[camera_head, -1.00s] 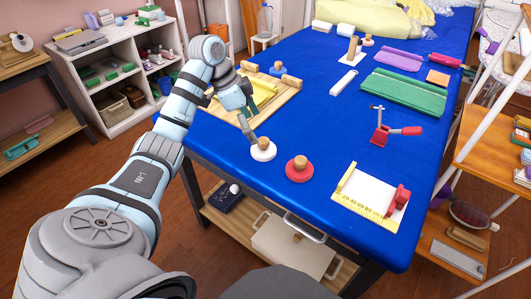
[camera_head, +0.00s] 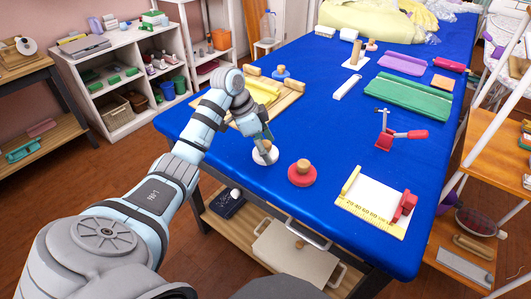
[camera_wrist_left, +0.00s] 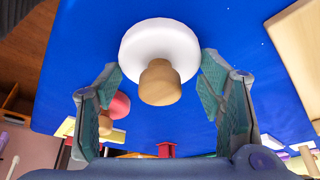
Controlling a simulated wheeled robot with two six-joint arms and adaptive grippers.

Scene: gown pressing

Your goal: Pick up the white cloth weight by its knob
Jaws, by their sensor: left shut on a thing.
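The white cloth weight (camera_head: 261,158) is a round white disc with a wooden knob, at the near left part of the blue table. My left gripper (camera_head: 263,142) is down over it and hides part of the knob in the head view. In the left wrist view, the white disc (camera_wrist_left: 160,42) and its wooden knob (camera_wrist_left: 160,84) lie between the two fingers of my left gripper (camera_wrist_left: 160,78). The gripper is shut on the weight; the exact contact is hard to see. The weight appears to rest on the table. My right gripper is not in view.
A red weight (camera_head: 302,179) with a wooden knob stands close to the right. A wooden board with yellow cloth (camera_head: 262,90) lies behind. A measuring board (camera_head: 365,203) and a red-handled clamp (camera_head: 385,141) are farther right. Blue table (camera_head: 330,135) is clear between them.

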